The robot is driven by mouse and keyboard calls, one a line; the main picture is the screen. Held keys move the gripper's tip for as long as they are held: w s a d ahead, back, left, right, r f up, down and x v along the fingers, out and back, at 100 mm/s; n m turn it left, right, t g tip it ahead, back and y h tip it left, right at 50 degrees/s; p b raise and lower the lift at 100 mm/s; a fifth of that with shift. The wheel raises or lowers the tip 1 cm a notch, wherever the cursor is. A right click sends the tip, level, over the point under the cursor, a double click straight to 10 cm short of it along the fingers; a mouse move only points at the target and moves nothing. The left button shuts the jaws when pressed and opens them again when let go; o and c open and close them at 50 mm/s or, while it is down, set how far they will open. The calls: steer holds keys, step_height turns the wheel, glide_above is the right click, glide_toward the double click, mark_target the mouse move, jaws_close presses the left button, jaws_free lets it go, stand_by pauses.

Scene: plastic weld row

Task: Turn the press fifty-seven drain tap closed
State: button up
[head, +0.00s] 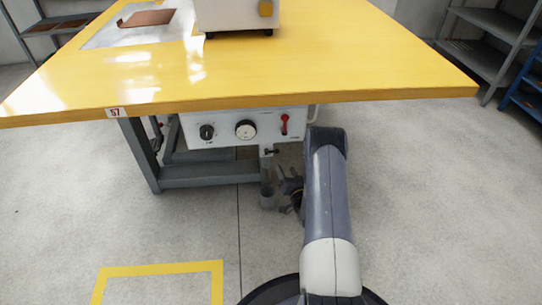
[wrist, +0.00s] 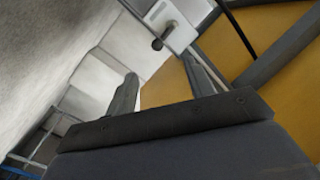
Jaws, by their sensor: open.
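The bench with the 57 label (head: 117,112) carries a white control panel (head: 222,130) under its yellow top. A small drain tap (head: 270,152) with a dark handle hangs below the panel's right end. My gripper (head: 287,187) is low, just right of and below the tap, partly hidden by my arm. In the wrist view my gripper (wrist: 165,85) is open, with nothing between its fingers. Beyond the fingertips, a small dark-ended fitting (wrist: 157,44), apparently the tap, stands out from a white surface, apart from the fingers. The handle's exact angle is too small to tell.
A clear cup (head: 267,196) stands on the floor under the tap, close to my gripper. The panel has a black knob (head: 207,131), a dial (head: 246,129) and a red lever (head: 284,124). Grey bench legs (head: 138,150) stand at left. Floor at right is clear.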

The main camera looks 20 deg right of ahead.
mark_target(277, 152)
steer(key=w+b, duration=0.1)
steer(key=w, duration=0.2)
steer(key=w+b, duration=0.1)
steer(key=w, duration=0.3)
steer(key=w+b, duration=0.1)
steer(key=w, duration=0.2)
steer(key=shift+w+d+b, duration=0.2)
steer(key=shift+d+b, duration=0.1)
steer(key=shift+s, duration=0.1)
steer(key=c, duration=1)
